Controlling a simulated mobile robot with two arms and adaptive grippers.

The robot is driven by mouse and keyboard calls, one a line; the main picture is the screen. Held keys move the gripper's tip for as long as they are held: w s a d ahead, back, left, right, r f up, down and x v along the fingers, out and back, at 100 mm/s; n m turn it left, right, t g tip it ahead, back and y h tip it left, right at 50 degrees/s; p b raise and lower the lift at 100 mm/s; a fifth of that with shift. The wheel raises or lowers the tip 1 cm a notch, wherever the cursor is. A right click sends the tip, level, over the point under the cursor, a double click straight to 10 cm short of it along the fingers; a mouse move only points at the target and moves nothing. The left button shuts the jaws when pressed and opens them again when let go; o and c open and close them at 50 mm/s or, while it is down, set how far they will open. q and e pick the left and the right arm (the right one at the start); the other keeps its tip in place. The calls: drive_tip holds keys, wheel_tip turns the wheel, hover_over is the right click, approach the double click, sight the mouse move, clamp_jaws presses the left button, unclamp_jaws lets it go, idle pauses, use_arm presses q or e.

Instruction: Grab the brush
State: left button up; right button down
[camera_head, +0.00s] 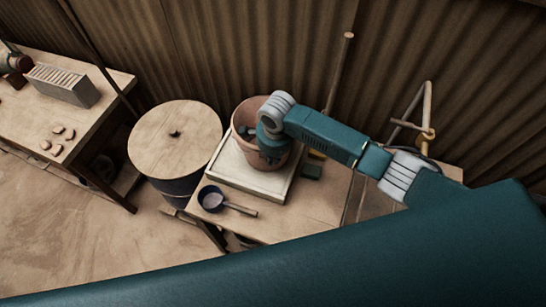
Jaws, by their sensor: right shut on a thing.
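My right gripper (272,158) points down at the clay pot (240,118), overlapping its front right side in the camera_head view. The pot stands on a pale square tray (232,178) on the small wooden table. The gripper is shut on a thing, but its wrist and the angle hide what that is. I cannot clearly make out a brush. A small yellowish item (317,154) lies just right of the gripper, too small to identify. My left gripper is not in view.
A dark ladle-like pan (211,199) and a dark green block (311,172) lie on the table. A lidded barrel (173,138) stands to the left. A workbench (92,118) is farther left. A corrugated wall (230,50) closes off the back.

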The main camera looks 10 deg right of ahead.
drive_tip(key=shift+w+f, duration=0.1)
drive_tip(key=shift+f, duration=0.25)
drive_tip(key=c, duration=1.9)
unclamp_jaws()
drive_tip(key=shift+f, duration=0.1)
